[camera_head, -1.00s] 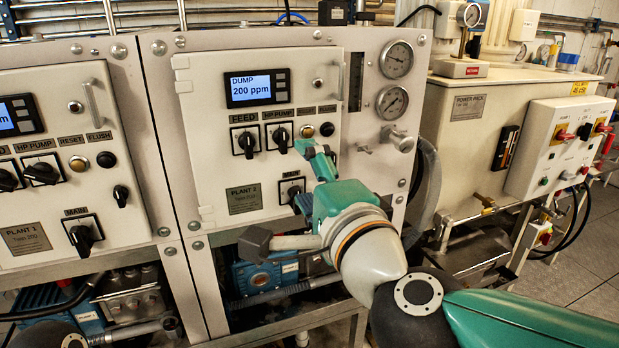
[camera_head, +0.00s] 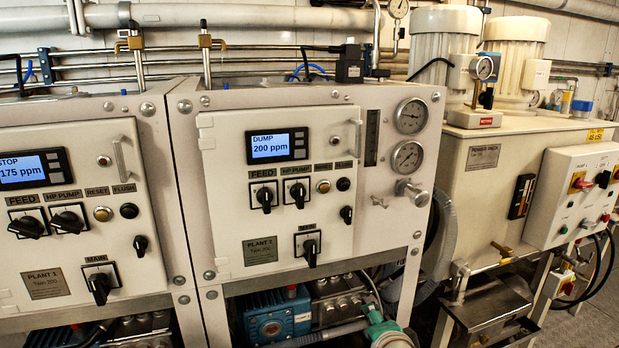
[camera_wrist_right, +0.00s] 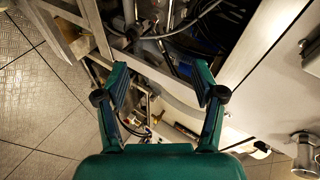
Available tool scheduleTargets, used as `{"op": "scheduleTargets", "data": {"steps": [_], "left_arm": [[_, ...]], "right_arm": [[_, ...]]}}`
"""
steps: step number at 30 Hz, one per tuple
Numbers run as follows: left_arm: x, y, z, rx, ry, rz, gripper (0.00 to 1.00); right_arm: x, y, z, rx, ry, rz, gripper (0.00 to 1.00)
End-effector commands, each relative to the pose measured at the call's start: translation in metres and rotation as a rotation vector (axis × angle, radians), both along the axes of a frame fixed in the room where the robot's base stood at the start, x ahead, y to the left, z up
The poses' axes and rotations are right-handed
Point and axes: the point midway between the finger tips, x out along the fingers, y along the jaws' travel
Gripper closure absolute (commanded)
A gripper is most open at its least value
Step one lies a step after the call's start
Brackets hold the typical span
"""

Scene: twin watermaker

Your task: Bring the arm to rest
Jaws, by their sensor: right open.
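My right gripper (camera_wrist_right: 161,75) is open and empty in the right wrist view. Its two dark fingers point towards the frame, hoses and pipes below the panels, with nothing between them. In the head view only a green and pale part of my right arm (camera_head: 388,333) shows at the bottom edge, in front of the pump area. It is apart from the Plant 2 panel (camera_head: 225,215). My left gripper is in neither view.
The Plant 2 display (camera_head: 274,146) reads DUMP, 200 ppm. The Plant 1 display (camera_head: 30,168) reads STOP, 175 ppm. A blue pump (camera_head: 278,318) sits under Plant 2. The power pack (camera_head: 480,180) stands at the right. Tiled floor (camera_wrist_right: 35,100) is open at the wrist view's left.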

Motion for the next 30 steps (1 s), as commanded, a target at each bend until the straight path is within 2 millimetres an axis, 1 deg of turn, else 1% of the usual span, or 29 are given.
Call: {"op": "scheduleTargets", "data": {"steps": [1, 2, 3, 5, 6, 8, 9, 11, 12, 14, 15, 17, 18, 20, 21, 23, 25, 30], "left_arm": [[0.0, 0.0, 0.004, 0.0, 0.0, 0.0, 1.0], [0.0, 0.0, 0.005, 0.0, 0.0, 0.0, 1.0], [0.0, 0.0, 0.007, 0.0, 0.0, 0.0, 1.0], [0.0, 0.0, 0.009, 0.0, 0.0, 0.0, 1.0], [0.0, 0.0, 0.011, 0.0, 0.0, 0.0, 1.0], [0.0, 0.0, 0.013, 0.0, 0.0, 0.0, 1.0], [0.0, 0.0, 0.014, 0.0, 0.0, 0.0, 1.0], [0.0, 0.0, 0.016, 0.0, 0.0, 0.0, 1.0], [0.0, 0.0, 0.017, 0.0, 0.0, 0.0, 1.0], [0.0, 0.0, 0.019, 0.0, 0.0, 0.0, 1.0], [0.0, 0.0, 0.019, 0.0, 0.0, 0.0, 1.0], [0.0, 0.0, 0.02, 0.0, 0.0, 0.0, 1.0], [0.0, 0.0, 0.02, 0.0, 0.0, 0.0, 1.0], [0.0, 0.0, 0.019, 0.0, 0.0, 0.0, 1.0], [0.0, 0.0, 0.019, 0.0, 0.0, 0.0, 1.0], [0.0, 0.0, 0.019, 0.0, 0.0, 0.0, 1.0], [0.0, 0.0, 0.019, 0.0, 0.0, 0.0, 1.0], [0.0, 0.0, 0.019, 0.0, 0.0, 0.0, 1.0]], "right_arm": [[-0.005, -0.013, -0.043, -0.048, 0.084, 0.01, 0.31], [-0.009, -0.019, -0.065, -0.073, 0.125, 0.022, 0.31], [-0.016, -0.027, -0.093, -0.105, 0.181, 0.044, 0.31], [-0.032, -0.037, -0.136, -0.149, 0.266, 0.084, 0.31], [-0.045, -0.042, -0.164, -0.174, 0.326, 0.118, 0.31], [-0.069, -0.049, -0.203, -0.206, 0.413, 0.179, 0.31], [-0.088, -0.051, -0.228, -0.223, 0.47, 0.229, 0.31], [-0.119, -0.052, -0.262, -0.241, 0.553, 0.314, 0.31], [-0.142, -0.05, -0.281, -0.248, 0.605, 0.378, 0.31], [-0.176, -0.044, -0.305, -0.253, 0.669, 0.488, 0.31], [-0.199, -0.038, -0.317, -0.254, 0.703, 0.566, 0.31], [-0.229, -0.027, -0.329, -0.255, 0.736, 0.689, 0.31], [-0.246, -0.018, -0.333, -0.26, 0.744, 0.776, 0.31], [-0.266, -0.006, -0.334, -0.276, 0.735, 0.905, 0.31], [-0.272, -0.001, -0.331, -0.292, 0.716, 0.972, 0.31], [-0.278, 0.004, -0.329, -0.309, 0.693, 1.047, 0.31], [-0.28, 0.007, -0.328, -0.329, 0.672, 1.103, 0.31], [-0.279, 0.006, -0.328, -0.339, 0.667, 1.115, 0.31]]}}
